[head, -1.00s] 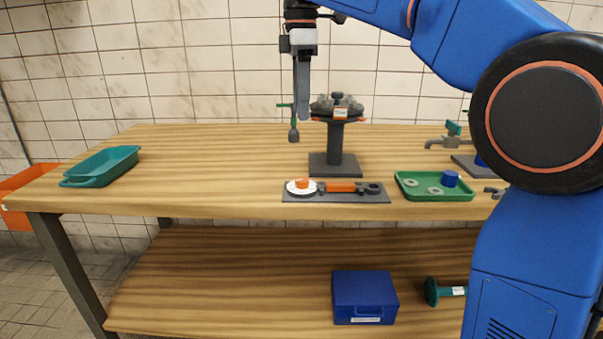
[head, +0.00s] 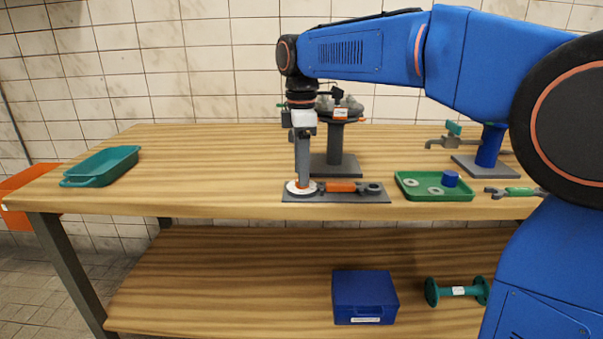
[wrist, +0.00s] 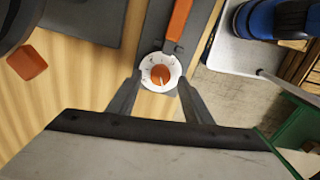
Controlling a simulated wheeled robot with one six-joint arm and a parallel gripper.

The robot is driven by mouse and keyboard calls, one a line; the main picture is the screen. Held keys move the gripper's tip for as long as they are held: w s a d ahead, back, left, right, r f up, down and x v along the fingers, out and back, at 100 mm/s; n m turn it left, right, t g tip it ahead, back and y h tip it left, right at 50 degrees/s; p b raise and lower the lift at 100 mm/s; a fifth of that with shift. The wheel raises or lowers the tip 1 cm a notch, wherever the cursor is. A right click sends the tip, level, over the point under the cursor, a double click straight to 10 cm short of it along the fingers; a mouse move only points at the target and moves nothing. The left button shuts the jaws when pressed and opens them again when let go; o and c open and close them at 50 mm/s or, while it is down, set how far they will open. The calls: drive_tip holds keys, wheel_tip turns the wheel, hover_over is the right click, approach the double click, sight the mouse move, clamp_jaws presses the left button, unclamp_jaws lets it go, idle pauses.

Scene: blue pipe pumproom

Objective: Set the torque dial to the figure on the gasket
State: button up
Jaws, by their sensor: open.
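The torque dial is a white disc (head: 291,190) with an orange knob, at the left end of a dark grey plate (head: 340,198) on the bench. In the wrist view the dial's orange knob (wrist: 161,75) sits between and just beyond my fingertips, with small marks around it too small to read. My gripper (head: 302,186) points down over the dial, open; in the wrist view my gripper (wrist: 158,82) has its fingers apart on either side. A flange stand (head: 335,165) stands behind my gripper, with a white tag (head: 341,113) too small to read. I cannot make out a gasket figure.
A teal tray (head: 105,165) is far left. The bench's left middle is clear.

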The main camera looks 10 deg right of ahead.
drive_tip(key=shift+f, duration=0.75)
drive_tip(key=shift+c, duration=0.4)
drive_tip(key=c, duration=1)
